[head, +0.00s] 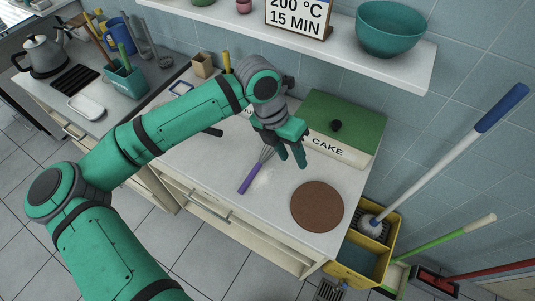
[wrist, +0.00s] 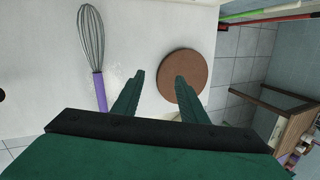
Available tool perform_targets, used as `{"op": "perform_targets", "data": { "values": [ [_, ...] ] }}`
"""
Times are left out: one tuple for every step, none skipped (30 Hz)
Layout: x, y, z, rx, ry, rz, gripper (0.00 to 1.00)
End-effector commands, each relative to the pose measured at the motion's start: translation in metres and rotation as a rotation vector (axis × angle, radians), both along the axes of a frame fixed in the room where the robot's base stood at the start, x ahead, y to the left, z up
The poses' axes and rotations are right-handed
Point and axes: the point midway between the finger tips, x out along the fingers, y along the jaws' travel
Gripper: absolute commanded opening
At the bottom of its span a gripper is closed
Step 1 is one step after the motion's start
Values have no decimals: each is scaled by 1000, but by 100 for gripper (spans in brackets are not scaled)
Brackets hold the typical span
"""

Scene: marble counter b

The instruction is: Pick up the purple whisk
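The purple whisk (head: 250,178) lies on the white counter, its purple handle toward the front edge and its wire head toward the back. In the wrist view the whisk (wrist: 99,90) lies left of my fingers, with its wire head at the top. My gripper (head: 292,158) is above the counter, to the right of the whisk's wire head. In the wrist view my gripper (wrist: 158,78) has its two green fingers spread apart, with nothing between them. The tip of the wire head is partly hidden near my gripper in the head view.
A round brown board (head: 317,206) lies right of the whisk near the counter's right end. A green-lidded CAKE box (head: 345,125) stands behind. A shelf (head: 390,58) with a teal bowl (head: 390,26) overhangs the back. A yellow mop bucket (head: 362,250) stands on the floor at right.

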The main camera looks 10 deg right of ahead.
Motion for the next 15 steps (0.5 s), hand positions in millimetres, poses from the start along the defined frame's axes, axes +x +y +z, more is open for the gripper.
{"op": "perform_targets", "data": {
  "values": [
    [10, 25, -2, 77, -22, 25, 39],
    [14, 37, -3, 116, -31, 38, 39],
    [19, 52, -3, 162, -43, 54, 39],
    [22, 63, -3, 194, -50, 64, 39],
    [25, 72, -4, 222, -56, 73, 39],
    [28, 82, -3, 252, -64, 85, 39],
    [30, 89, -3, 271, -68, 92, 39],
    [31, 95, -2, 288, -72, 98, 39],
    [32, 101, -2, 305, -75, 104, 39],
    [33, 103, -3, 314, -77, 107, 39],
    [33, 105, -4, 320, -77, 109, 39],
    [34, 107, -7, 325, -79, 111, 39],
    [34, 108, -11, 326, -79, 112, 39],
    [34, 108, -15, 327, -78, 112, 39],
    [34, 108, -21, 327, -77, 111, 39]
  ]
}}
